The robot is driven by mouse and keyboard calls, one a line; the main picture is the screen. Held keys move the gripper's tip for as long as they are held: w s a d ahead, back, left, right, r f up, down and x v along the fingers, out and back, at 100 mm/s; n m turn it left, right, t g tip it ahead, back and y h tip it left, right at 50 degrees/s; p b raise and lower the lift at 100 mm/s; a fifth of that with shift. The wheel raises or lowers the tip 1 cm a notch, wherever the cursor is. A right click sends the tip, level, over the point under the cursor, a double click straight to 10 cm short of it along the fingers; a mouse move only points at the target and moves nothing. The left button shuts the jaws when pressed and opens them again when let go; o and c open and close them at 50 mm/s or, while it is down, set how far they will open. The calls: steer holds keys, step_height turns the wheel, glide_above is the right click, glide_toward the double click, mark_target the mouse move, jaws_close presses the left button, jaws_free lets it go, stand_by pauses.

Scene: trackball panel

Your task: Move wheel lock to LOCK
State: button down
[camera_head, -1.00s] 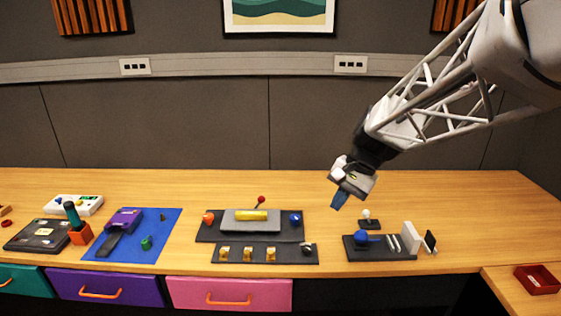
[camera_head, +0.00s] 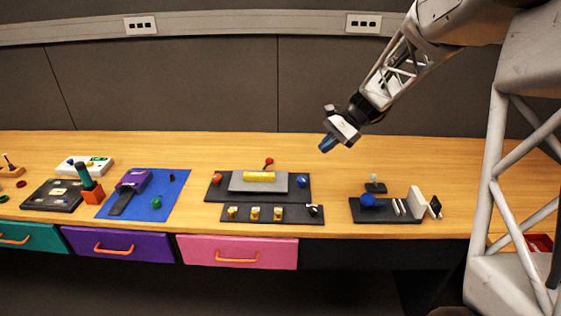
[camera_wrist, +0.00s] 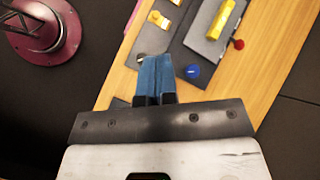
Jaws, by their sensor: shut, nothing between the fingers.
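The dark panel (camera_head: 385,216) at the right of the desk carries a blue ball (camera_head: 368,200), two pale ridges (camera_head: 399,207), an upright white plate (camera_head: 417,202) and a small black piece (camera_head: 435,207) at its right end. A small lever with a pale knob (camera_head: 373,178) stands on its own base behind it. No LOCK marking is readable, and I cannot tell which part is the wheel lock. My gripper (camera_head: 327,144) is shut and empty, with blue fingers, in the air above the desk, left of this panel. The wrist view shows its closed fingers (camera_wrist: 155,70).
To the left, a dark panel has a yellow roller (camera_head: 259,176), an orange knob (camera_head: 215,180), a blue knob (camera_head: 302,181) and a red-tipped lever (camera_head: 268,162). A front strip (camera_head: 271,222) holds yellow switches and a silver toggle (camera_head: 314,210). The desk behind is clear.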

steer(key=w+f+m+y, duration=0.2)
steer(key=w+f, duration=0.4)
steer(key=w, duration=0.2)
steer(key=w+a+f+m+y, duration=0.1)
steer(key=w+f+m+y, duration=0.1)
steer(key=w+f, duration=0.5)
steer(key=w+f+m+y, duration=0.2)
steer(key=w+f, duration=0.5)
steer(key=w, duration=0.2)
steer(key=shift+w+a+f+m+t, duration=0.2)
steer(key=shift+w+f+m+t, duration=0.05)
steer(key=shift+w+m+t, duration=0.05)
steer(key=shift+a, duration=0.1)
steer(key=shift+x, duration=0.9)
glide_toward(266, 166)
steer(key=f, duration=0.2)
steer(key=shift+w+d+f, duration=0.3)
steer(key=shift+w+f, duration=0.05)
steer(key=a, duration=0.1)
steer(key=a+r, duration=0.1)
steer(key=shift+s+a, duration=0.15)
steer(key=shift+a, duration=0.25)
steer(key=shift+s+a+r, duration=0.15)
steer(key=shift+a+r, duration=0.15)
steer(key=shift+a, duration=0.4)
